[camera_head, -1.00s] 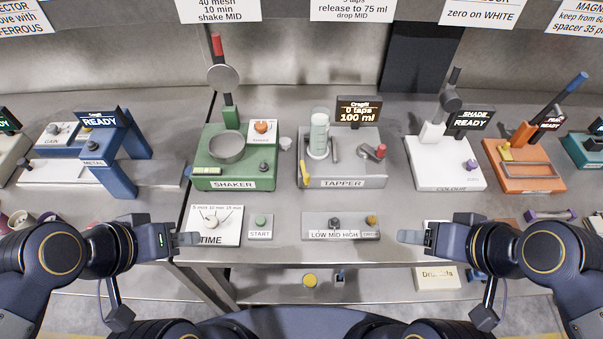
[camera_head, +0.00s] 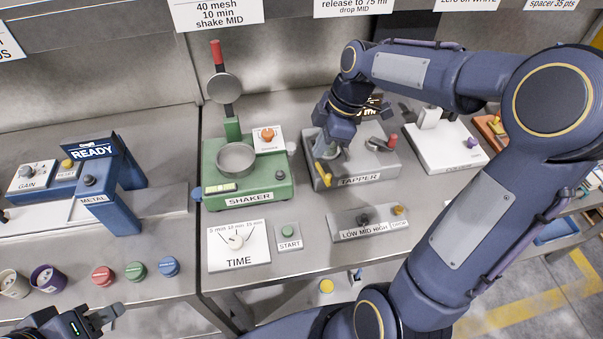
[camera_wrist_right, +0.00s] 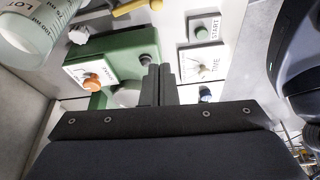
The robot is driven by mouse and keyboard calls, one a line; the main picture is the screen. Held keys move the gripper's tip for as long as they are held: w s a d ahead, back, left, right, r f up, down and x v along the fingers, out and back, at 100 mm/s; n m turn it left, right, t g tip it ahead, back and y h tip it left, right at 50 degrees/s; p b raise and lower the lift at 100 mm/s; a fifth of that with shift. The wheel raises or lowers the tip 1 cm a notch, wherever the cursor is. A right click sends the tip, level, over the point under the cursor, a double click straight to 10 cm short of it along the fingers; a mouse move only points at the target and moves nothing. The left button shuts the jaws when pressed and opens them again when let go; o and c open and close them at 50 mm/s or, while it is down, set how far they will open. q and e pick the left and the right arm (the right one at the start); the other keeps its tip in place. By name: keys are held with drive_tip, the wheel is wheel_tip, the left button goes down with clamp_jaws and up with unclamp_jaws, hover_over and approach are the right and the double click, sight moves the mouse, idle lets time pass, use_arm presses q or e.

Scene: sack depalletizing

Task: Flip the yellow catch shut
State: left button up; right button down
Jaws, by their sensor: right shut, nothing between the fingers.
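A yellow catch (camera_head: 322,174) with a lever-like shape is at the left front of the grey tapper (camera_head: 372,177). It also shows at the top edge of the right wrist view (camera_wrist_right: 133,7). I cannot tell whether it is open or shut. My right gripper (camera_head: 338,148) is over the tapper, just above and behind the catch, and partly hides the clear cylinder. In the right wrist view its fingers (camera_wrist_right: 160,84) are together and empty. My left gripper (camera_head: 105,316) is low at the left front, away from the tapper; its finger gap is unclear.
The green shaker (camera_head: 245,180) stands left of the tapper, and the white colour device (camera_head: 450,158) right of it. My right arm covers the right side. A translucent vessel (camera_wrist_right: 35,28) is close in the right wrist view.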

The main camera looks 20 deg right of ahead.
sight(323, 171)
idle(0.3)
drive_tip(key=s+p+x, duration=0.1)
drive_tip(key=x, duration=0.9)
drive_tip(key=d+p, duration=0.2)
drive_tip(key=d, duration=0.2)
drive_tip(key=shift+s, duration=0.15)
